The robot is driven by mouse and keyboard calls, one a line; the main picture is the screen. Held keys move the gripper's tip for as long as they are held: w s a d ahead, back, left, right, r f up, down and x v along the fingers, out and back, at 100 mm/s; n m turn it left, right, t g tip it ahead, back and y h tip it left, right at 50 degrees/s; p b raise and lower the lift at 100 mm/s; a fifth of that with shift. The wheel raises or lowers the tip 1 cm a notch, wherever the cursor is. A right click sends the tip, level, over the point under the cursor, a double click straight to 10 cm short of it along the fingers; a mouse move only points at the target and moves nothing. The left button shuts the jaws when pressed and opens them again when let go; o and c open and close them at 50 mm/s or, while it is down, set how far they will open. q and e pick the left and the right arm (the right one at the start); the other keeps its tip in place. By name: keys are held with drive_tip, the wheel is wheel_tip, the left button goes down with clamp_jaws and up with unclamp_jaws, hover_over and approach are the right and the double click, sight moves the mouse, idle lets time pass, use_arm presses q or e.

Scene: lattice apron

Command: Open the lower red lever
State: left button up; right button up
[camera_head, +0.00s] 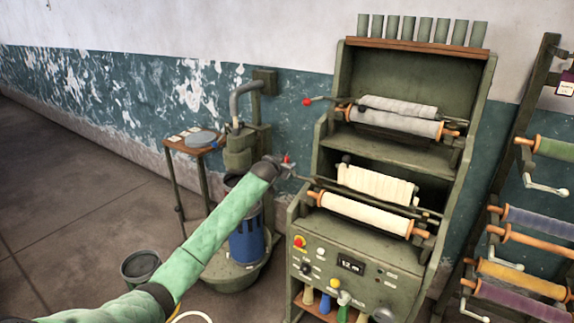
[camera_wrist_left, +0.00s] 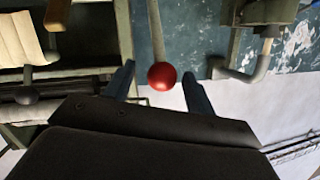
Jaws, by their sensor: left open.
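The lower red lever is a thin rod ending in a round red knob (camera_head: 286,159), at the left side of the green machine's lower roller unit. My left gripper (camera_head: 285,168) is right at this knob, with its jaws partly hidden by the wrist. In the left wrist view the red knob (camera_wrist_left: 162,75) sits between the two open fingers (camera_wrist_left: 159,88), with a gap visible on each side. Its rod runs up out of that picture. The upper lever's red knob (camera_head: 307,102) stands higher, left of the upper rollers. My right gripper is not in view.
The green machine (camera_head: 340,240) has white rollers (camera_head: 365,213) and a control panel. A pump with a grey pipe (camera_head: 238,100) and a blue cylinder (camera_head: 246,240) stand left of it. A small table (camera_head: 190,150) is farther back; a spool rack (camera_head: 495,215) is at right.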

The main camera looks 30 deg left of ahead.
use_arm(q)
drive_tip(key=shift+b+v, duration=0.35)
drive_tip(key=shift+v, duration=1)
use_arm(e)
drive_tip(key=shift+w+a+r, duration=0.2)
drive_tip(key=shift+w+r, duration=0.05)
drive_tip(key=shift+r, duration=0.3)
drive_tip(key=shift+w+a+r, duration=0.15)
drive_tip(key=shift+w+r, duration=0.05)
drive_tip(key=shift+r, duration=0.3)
use_arm(q)
drive_tip(key=shift+d, duration=0.1)
